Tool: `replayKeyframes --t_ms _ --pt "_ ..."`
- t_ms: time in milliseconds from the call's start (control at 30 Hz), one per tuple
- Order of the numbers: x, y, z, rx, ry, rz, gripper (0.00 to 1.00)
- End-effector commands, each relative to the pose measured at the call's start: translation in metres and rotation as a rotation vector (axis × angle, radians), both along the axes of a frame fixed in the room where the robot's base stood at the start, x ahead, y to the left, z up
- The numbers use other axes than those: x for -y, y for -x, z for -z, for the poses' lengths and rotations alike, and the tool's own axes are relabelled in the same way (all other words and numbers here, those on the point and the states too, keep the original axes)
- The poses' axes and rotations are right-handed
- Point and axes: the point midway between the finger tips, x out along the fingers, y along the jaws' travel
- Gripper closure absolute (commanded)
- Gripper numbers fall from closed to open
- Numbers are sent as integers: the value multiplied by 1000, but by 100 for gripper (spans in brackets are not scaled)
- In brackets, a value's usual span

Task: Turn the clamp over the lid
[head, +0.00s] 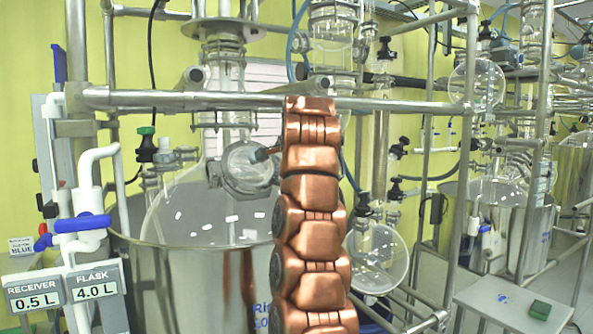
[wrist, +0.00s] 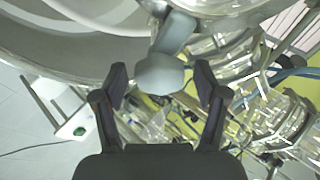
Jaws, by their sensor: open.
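In the wrist view my gripper (wrist: 160,85) is open, with one black finger on each side of a rounded grey knob-like end (wrist: 160,72). A grey metal arm (wrist: 176,33) runs up from this end; it looks like part of the clamp, but I cannot tell for sure. I see no clear contact with either finger.
A horizontal steel rail (head: 220,101) crosses above the lid. White piping with a blue valve (head: 82,223) stands at the left. A round glass flask (head: 377,260) hangs right of my arm.

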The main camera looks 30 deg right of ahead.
Motion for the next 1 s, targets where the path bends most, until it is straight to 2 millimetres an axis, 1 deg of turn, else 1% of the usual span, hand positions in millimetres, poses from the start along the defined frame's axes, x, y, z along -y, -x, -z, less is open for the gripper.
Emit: replayKeyframes --t_ms 167,400,633,700,1000 --pt "-7 13 -12 2 1 0 28" --pt "-23 45 -39 3 2 0 28" --pt "-33 65 -56 2 1 0 28" --pt "-32 69 -59 2 1 3 28" --pt "-40 81 -70 3 1 1 28"
